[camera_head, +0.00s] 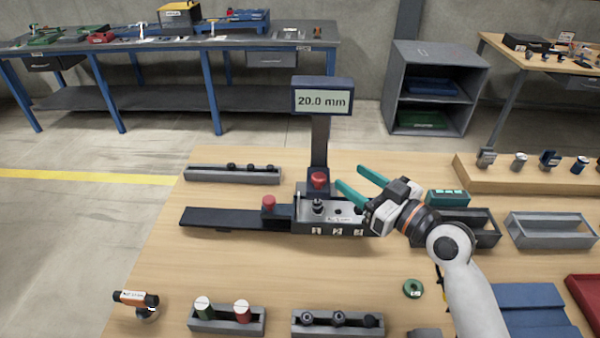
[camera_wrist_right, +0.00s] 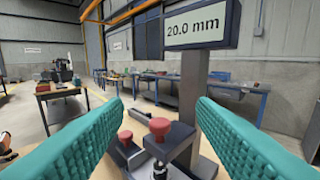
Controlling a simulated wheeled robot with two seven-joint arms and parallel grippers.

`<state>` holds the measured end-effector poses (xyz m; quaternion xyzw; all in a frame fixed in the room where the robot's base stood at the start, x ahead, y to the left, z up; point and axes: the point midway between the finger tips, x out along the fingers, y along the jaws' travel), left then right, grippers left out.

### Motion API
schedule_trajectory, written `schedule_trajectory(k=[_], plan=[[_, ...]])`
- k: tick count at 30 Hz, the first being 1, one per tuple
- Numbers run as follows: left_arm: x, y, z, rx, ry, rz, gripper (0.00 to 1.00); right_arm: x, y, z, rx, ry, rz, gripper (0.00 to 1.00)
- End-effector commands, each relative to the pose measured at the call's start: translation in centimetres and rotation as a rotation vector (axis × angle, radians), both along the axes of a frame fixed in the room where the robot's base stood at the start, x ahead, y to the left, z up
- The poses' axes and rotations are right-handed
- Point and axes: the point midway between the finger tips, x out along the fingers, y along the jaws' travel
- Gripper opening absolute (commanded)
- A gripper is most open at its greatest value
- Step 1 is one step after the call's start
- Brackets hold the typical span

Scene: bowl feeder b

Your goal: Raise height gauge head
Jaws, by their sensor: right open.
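The height gauge (camera_head: 320,140) stands upright on the wooden table, with a dark column and a display (camera_head: 322,101) reading 20.0 mm. A red knob (camera_head: 319,181) sits on its head, low on the column; it also shows in the right wrist view (camera_wrist_right: 160,127). A second red knob (camera_head: 268,202) is on the slide block to the left. My right gripper (camera_head: 350,184) has green fingers, open and empty, just right of the head's knob and pointing at it. In the right wrist view, the knob lies between the spread fingers (camera_wrist_right: 160,125), apart from both. My left gripper is not in view.
A grey tray (camera_head: 233,175) is at the back left of the table. Small trays (camera_head: 228,320) with cylinders and fittings line the front. Dark and grey bins (camera_head: 550,230) and a wooden rack (camera_head: 530,172) are on the right. A dark rail (camera_head: 225,218) extends left of the gauge.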

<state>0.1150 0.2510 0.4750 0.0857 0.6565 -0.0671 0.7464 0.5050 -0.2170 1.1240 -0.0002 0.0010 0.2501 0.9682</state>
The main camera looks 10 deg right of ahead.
Motion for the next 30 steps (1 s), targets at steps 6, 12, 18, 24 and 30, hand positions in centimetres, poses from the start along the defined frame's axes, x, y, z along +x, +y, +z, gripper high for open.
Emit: schedule_trajectory(k=[6,12,18,24,30], plan=[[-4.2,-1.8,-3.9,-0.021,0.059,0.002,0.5,0.0,0.0,-3.6,0.0,0.001,0.0,0.52],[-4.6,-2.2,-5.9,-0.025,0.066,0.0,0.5,0.0,0.0,-5.6,0.0,0.001,0.0,0.52],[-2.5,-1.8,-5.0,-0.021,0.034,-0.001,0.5,1.2,0.6,-5.3,0.003,0.001,-0.002,0.52],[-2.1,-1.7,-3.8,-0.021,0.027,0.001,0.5,4.6,2.5,-5.1,0.005,0.001,0.0,0.52],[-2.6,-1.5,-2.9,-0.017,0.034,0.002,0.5,7.9,4.4,-5.2,0.004,0.001,0.0,0.52]])
